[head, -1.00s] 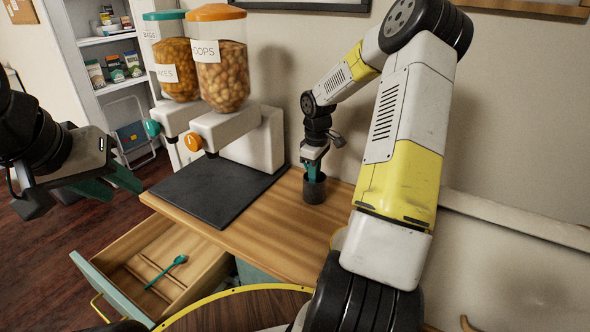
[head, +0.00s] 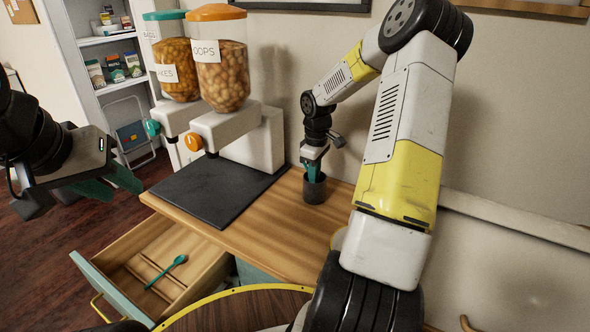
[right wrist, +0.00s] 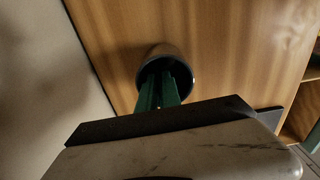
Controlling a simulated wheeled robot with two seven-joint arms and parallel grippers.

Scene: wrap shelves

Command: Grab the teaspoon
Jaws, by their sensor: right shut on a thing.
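A teal spoon (head: 179,260) lies in the open drawer, its handle slanting down to the left. A dark cup (head: 314,192) stands upright on the counter against the wall; it also shows in the right wrist view (right wrist: 190,76). My right gripper (head: 314,174) points down into this cup, with its green fingers (right wrist: 158,92) inside the mouth. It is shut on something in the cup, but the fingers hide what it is. My left gripper (head: 108,187) is open and empty, in the air left of the counter and well apart from the drawer.
Two food dispensers (head: 222,75) stand on the counter behind a dark mat (head: 215,190). The wooden drawer (head: 205,265) is pulled out below the counter's front. Bare counter (head: 270,235) lies between the mat and the cup.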

